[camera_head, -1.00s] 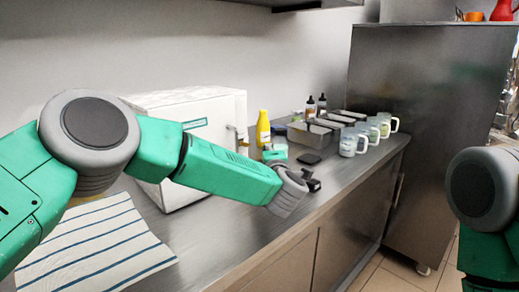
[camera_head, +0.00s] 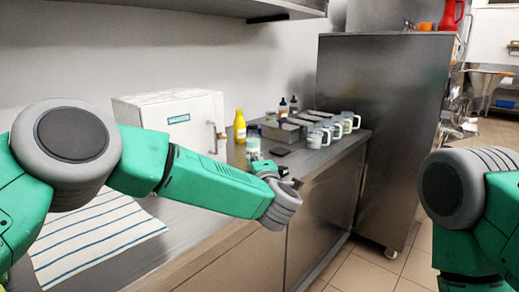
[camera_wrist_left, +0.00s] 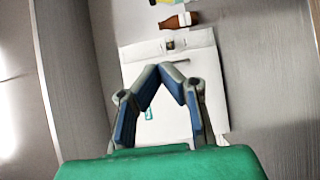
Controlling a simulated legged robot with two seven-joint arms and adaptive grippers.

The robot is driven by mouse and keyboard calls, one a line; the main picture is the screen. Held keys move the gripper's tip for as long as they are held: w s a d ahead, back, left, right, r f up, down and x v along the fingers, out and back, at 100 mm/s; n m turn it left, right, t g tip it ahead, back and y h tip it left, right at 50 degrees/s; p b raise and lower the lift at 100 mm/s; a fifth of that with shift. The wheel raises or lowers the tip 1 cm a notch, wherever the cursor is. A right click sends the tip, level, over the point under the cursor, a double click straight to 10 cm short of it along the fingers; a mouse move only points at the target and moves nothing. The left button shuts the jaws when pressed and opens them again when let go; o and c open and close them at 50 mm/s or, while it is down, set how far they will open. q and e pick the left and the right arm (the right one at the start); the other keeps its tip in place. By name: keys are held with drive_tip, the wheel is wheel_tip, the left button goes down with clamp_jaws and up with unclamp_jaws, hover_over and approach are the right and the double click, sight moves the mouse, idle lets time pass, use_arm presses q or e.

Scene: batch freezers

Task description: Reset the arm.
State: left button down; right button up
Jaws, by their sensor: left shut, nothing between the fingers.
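My left arm comes in from the left in the head view and reaches over the front edge of the steel counter (camera_head: 215,235). My left gripper (camera_head: 290,184) is at its end, small and partly hidden by the wrist. In the left wrist view my left gripper (camera_wrist_left: 172,68) has its fingertips together with nothing between them. Behind the fingers there is a white box-like unit (camera_wrist_left: 205,62). My right arm shows only in part at the right of the head view, and its gripper is out of the picture.
On the counter stand a white box with a handle (camera_head: 160,112), a yellow bottle (camera_head: 240,127), several glass mugs (camera_head: 316,138) and a striped cloth (camera_head: 100,235). A tall steel cabinet (camera_head: 375,120) stands at the counter's far end. Tiled floor (camera_head: 365,268) lies to the right.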

use_arm(q)
drive_tip(key=s+f+m+g+h, duration=0.2)
drive_tip(key=s+f+m+h, duration=0.45)
drive_tip(key=f, duration=0.85)
drive_tip(key=s+a+f+m+g, duration=0.3)
drive_tip(key=s+a+f+m, duration=0.1)
drive_tip(key=s+f, duration=0.4)
drive_tip(key=s+a+f+m+g, duration=0.2)
drive_tip(key=s+a+f+m, duration=0.3)
drive_tip(key=s+f, duration=0.3)
drive_tip(key=s+a+f+m+g+y, duration=0.1)
drive_tip(key=s+a+f+g, duration=0.1)
drive_tip(key=s+a, duration=0.4)
drive_tip(key=s+a+f+m+g, duration=0.2)
drive_tip(key=s+a+g, duration=0.2)
drive_tip(key=s, duration=1)
drive_tip(key=s+a+f+m+g+y, duration=0.1)
drive_tip(key=s+a+f+m+g, duration=0.1)
drive_tip(key=s+a, duration=0.6)
drive_tip(key=s+g, duration=0.1)
drive_tip(key=s, duration=0.1)
drive_tip(key=shift+s+g+y, duration=0.3)
drive_tip(key=shift+g+y, duration=0.05)
drive_tip(key=shift+g, duration=0.05)
